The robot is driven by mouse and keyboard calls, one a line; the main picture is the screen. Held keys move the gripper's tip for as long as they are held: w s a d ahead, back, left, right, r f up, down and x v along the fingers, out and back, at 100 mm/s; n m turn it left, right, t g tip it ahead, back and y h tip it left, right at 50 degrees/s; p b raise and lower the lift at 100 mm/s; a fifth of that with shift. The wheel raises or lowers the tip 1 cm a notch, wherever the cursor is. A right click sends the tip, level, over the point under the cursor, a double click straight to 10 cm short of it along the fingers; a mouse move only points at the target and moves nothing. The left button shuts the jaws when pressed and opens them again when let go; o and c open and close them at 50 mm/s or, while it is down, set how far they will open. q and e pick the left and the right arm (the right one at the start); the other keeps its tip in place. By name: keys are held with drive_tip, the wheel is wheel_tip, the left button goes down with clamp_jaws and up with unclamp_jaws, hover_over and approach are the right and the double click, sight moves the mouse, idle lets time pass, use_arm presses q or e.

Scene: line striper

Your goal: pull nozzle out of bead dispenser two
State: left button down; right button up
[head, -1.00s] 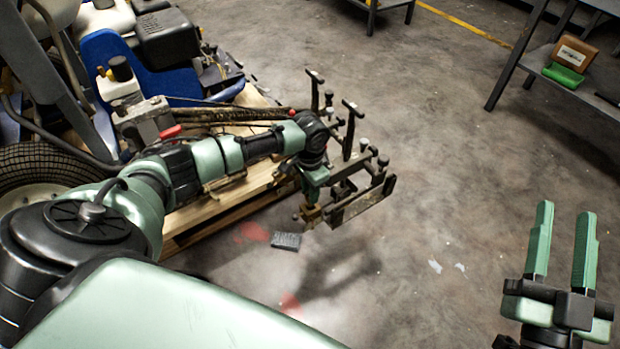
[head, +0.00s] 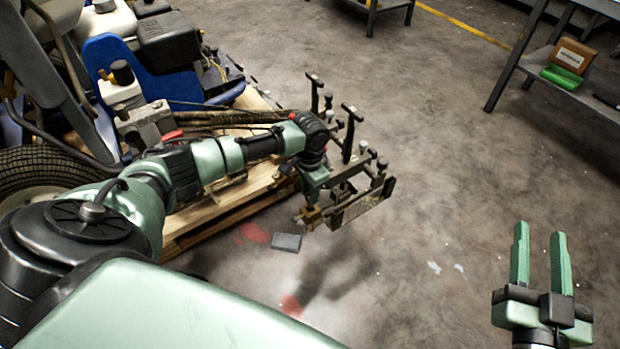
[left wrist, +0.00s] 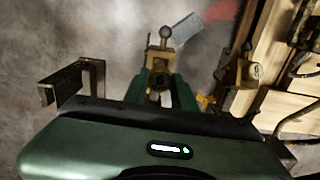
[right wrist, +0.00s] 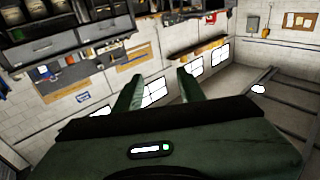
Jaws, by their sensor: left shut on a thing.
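My left gripper (head: 313,199) is low beside the line striper's dispenser frame (head: 362,203). In the left wrist view its green fingers (left wrist: 160,84) are shut on a brass nozzle piece (left wrist: 160,59) with a ball-topped pin. In the head view this brass piece (head: 309,215) shows small at the fingertips. I cannot tell whether it is still seated in its dispenser. A second, similar brass piece (left wrist: 240,74) with a ball knob stands to the right in the left wrist view. My right gripper (head: 541,258) is open and empty over the floor at the right.
The line striper (head: 160,60) and a wooden pallet (head: 225,210) fill the left. A grey block (head: 286,242) lies on the floor near red marks. A bracket (left wrist: 75,80) is left of my left fingers. The middle floor is clear.

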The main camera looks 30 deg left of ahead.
drive_tip(key=shift+s+d+f+g+h+p, duration=0.1)
drive_tip(key=shift+d+f+g+h+p, duration=0.1)
drive_tip(key=shift+f+g, duration=0.55)
drive_tip(key=shift+s+d+f+g+h+p, duration=0.15)
drive_tip(key=shift+f+g, duration=0.1)
drive_tip(key=shift+f, duration=0.85)
drive_tip(key=shift+s+d+f+g+h+p, duration=0.1)
drive_tip(key=shift+d+f+g+h+p, duration=0.1)
drive_tip(key=shift+f+g, duration=0.55)
